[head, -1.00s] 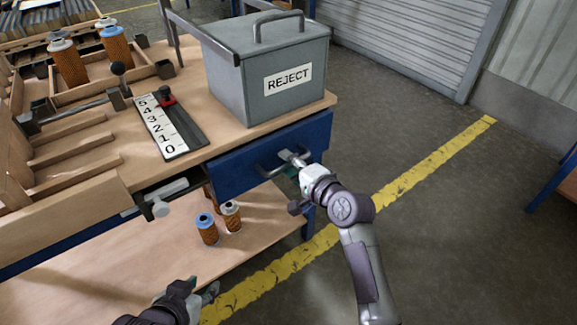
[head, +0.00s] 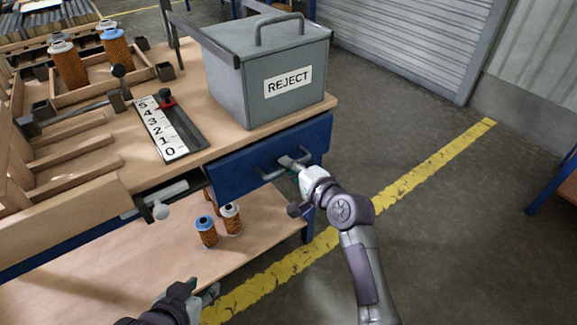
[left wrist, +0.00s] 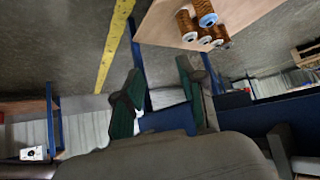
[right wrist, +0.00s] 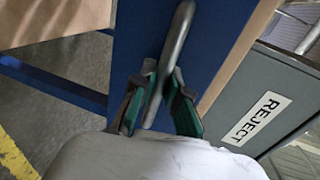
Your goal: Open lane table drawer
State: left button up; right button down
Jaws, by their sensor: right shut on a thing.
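The blue drawer (head: 232,173) is under the right part of the lane table's top (head: 222,140), and its front looks flush with the table edge. Its grey bar handle (head: 268,174) also shows in the right wrist view (right wrist: 174,50). My right gripper (head: 292,163) is shut on this handle near its right end; in the right wrist view its green-padded fingers (right wrist: 166,100) lie on both sides of the bar. My left gripper (head: 210,294) is low in the head view, in front of the lower shelf, open and empty; its spread fingers show in the left wrist view (left wrist: 163,95).
A grey REJECT bin (head: 285,78) stands on the top above the drawer. Orange cartridges (head: 207,232) stand on the lower shelf (head: 120,265). A number strip (head: 165,128) lies left of the bin. The floor right of the table is clear.

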pick_arm(q)
jog(key=s+a+g+y+p, duration=0.1)
jog(key=s+a+g+p, duration=0.3)
jog(key=s, duration=0.5)
notch_tip(320, 180, down, 9)
jog(key=w+d+g+p, duration=0.1)
jog(key=p, duration=0.1)
jog(key=shift+w+d+g, duration=0.3)
jog(key=shift+w, duration=0.1)
pick_arm(e)
jog(key=f+v, duration=0.2)
jog(key=v, duration=0.8)
jog(key=f+v, duration=0.2)
jog(key=v, duration=0.9)
jog(key=shift+s+d+f, duration=0.25)
jog(key=shift+s+d, duration=0.2)
jog(key=shift+s, duration=0.2)
jog(key=c, duration=1.2)
grip_release()
pick_arm(q)
jog(key=shift+s, duration=0.1)
